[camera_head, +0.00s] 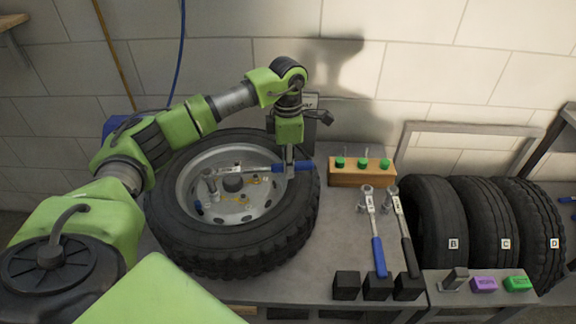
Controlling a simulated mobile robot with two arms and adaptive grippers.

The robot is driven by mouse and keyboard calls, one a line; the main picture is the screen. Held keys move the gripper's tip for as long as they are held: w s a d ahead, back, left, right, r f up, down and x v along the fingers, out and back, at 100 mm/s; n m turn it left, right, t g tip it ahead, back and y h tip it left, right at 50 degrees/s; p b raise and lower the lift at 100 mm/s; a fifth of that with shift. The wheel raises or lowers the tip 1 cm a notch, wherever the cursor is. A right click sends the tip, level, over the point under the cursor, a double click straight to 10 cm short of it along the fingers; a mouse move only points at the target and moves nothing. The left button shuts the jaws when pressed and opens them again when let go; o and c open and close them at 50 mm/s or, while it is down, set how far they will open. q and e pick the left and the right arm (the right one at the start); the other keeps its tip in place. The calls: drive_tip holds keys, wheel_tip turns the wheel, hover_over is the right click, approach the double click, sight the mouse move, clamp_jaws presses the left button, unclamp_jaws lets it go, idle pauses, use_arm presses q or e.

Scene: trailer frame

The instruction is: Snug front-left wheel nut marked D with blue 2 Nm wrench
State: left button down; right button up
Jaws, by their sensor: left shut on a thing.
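A wheel lies flat on the bench, with a black tyre (255,250) around a grey rim (188,172). My left gripper (290,168) is over the right side of the wheel, shut on a blue-handled wrench (305,166). The wrench lies roughly level across the rim, its head toward the hub's left side, near an upright socket-like piece (210,182). Whether the head sits on a nut is too small to tell. Several small nuts or studs with yellowish marks surround the hub (233,184); no letter D is legible there. My right gripper is not in view.
Tyres marked B (435,215), C (487,215) and D (535,215) stand right.

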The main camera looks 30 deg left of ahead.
use_arm(q)
drive_tip(key=shift+s+d, duration=0.1)
drive_tip(key=shift+s+d+m, duration=0.45)
drive_tip(key=shift+s, duration=0.15)
drive_tip(key=shift+s+d+m, duration=0.4)
drive_tip(key=shift+s+m, duration=0.05)
drive_tip(key=shift+s, duration=0.15)
drive_tip(key=shift+s+d+m, duration=0.4)
drive_tip(key=shift+s+m, duration=0.05)
drive_tip(key=shift+s, duration=0.3)
drive_tip(key=shift+s+d+m, duration=0.4)
drive_tip(key=shift+s+m, duration=0.05)
drive_tip(key=shift+s, duration=0.25)
